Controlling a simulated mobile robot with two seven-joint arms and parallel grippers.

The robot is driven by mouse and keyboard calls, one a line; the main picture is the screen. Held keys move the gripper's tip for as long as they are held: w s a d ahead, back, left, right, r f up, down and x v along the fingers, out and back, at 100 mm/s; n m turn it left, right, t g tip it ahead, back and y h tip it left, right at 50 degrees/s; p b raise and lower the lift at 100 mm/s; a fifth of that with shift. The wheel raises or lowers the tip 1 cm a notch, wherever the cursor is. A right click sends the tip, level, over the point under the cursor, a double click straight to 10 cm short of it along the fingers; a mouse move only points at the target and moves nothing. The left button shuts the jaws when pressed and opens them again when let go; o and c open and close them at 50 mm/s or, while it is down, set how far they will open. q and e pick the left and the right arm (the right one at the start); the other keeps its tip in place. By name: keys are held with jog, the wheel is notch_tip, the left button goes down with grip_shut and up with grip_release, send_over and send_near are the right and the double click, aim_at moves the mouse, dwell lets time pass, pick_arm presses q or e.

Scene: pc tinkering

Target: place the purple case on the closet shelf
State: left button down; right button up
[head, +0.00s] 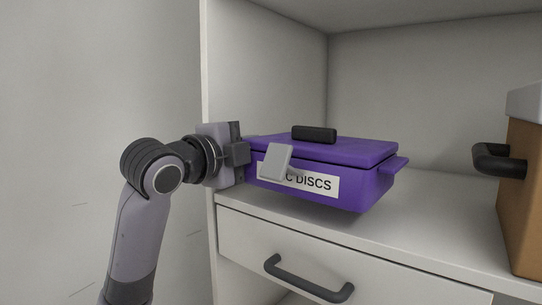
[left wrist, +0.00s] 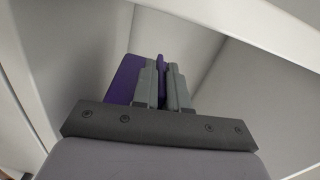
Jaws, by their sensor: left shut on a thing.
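The purple case (head: 335,175) has a label ending in "DISCS" and a black handle on its lid. It is at the closet shelf (head: 420,225), over the front left part; its front edge reaches near the shelf's front edge. I cannot tell whether it rests fully on the shelf or is slightly above it. My left gripper (head: 258,160) is shut on the case at its left side. The left wrist view shows the fingers (left wrist: 163,85) closed on a purple part, with the case (left wrist: 124,80) beyond them. My right gripper is not in view.
A brown box (head: 525,190) with a pale lid and dark handle stands on the shelf at the right. A drawer (head: 240,238) with a dark handle is below the shelf. The closet's left side panel (head: 208,80) is close to my left gripper. Shelf room shows between case and box.

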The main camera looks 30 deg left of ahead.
pick_arm(q)
jog(key=w, duration=0.4)
jog(key=shift+w+d+r+p, duration=0.1)
jog(key=shift+w+r+p, duration=0.05)
jog(key=shift+w+p, duration=0.2)
jog(key=shift+f, duration=1.8)
jog(key=c, duration=1.2)
grip_release()
jog(key=shift+f, duration=0.1)
jog(key=shift+o, duration=0.2)
jog(key=shift+s, duration=0.1)
jog(key=s+b, duration=0.2)
jog(key=s, duration=0.9)
jog(key=shift+s+a, duration=0.3)
jog(key=shift+s, duration=0.1)
